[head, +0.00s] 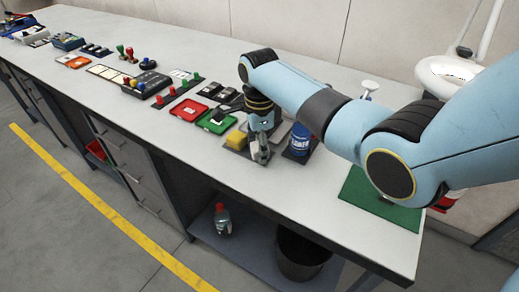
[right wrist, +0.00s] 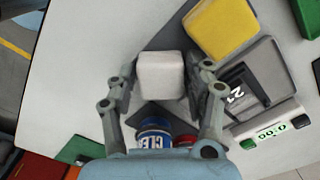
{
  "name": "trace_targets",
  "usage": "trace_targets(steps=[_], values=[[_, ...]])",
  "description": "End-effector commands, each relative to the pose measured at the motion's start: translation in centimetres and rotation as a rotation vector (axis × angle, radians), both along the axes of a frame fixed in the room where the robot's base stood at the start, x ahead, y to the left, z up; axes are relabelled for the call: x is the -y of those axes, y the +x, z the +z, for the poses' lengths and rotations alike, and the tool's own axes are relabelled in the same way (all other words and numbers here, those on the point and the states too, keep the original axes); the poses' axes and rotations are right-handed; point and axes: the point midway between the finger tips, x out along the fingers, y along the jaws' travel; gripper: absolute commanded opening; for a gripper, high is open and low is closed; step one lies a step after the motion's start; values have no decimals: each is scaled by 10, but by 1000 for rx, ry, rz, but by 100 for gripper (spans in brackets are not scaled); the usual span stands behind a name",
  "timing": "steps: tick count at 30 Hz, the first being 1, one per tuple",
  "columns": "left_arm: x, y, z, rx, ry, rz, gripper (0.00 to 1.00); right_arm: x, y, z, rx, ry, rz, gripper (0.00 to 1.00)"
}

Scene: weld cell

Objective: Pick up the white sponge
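The white sponge (right wrist: 160,75) lies between the two fingers of my right gripper (right wrist: 163,72) in the right wrist view. The fingers stand close along its left and right sides; whether they press on it I cannot tell. In the head view my right gripper (head: 262,152) points down at the grey mat by the table's front edge, and it hides most or all of the white sponge. My left gripper is in neither view.
A yellow sponge (head: 236,138) lies just left of my right gripper; it also shows in the right wrist view (right wrist: 221,27). A blue can (head: 300,138) stands close on the right. A grey device with a display (right wrist: 268,95) is nearby. A green mat (head: 375,203) lies farther right.

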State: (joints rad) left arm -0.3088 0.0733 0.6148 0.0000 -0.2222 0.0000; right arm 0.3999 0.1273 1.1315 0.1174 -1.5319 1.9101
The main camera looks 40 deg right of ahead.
Motion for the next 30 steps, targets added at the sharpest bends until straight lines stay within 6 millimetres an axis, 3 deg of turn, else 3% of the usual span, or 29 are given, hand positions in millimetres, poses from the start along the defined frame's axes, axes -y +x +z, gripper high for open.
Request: trace_targets(steps=[1, 5, 8, 17, 24, 30], values=[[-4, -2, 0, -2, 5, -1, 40, 0, 0, 0, 0, 0, 0, 43], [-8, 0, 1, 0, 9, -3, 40, 0, 0, 0, 0, 0, 0, 26], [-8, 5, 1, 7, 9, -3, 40, 0, 0, 0, 0, 0, 0, 21], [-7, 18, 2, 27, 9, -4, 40, 0, 0, 6, 1, 0, 0, 21], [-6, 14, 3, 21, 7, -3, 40, 0, 1, 43, 5, -1, 0, 21], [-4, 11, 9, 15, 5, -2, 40, -6, -44, 67, 1, 0, 0, 21]])
